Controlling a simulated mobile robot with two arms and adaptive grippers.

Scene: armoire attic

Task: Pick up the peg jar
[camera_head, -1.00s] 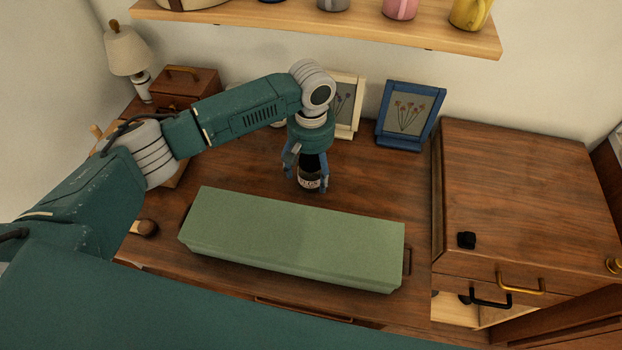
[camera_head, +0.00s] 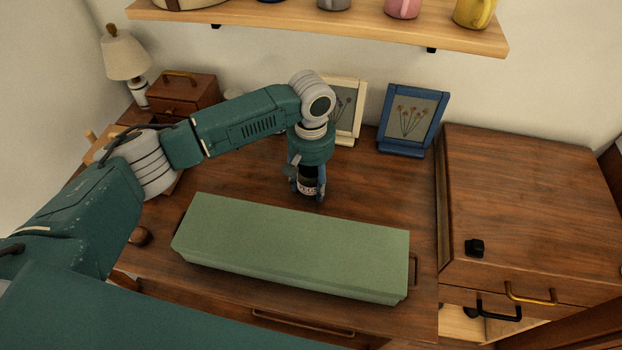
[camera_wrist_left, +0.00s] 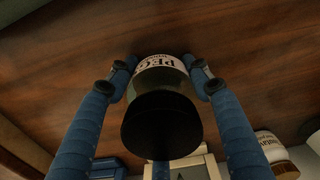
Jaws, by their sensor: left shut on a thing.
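The peg jar (camera_head: 309,183) has a dark lid and a white label; the letters "PEG" show on it in the left wrist view (camera_wrist_left: 160,72). My left gripper (camera_head: 307,190) points down over the wooden desk top behind the long green box. Its blue fingers are closed around the jar, on both sides of it in the left wrist view (camera_wrist_left: 159,80). The fingers hide part of the jar in the head view. I cannot tell whether the jar's base touches the desk. My right gripper is not in view.
The long green box (camera_head: 290,245) lies in front of the jar. A blue picture frame (camera_head: 412,118) and a cream one (camera_head: 350,110) stand behind. A wooden cabinet (camera_head: 535,205) is at right. A second labelled jar (camera_wrist_left: 272,147) shows in the left wrist view. A mug shelf (camera_head: 330,28) hangs above.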

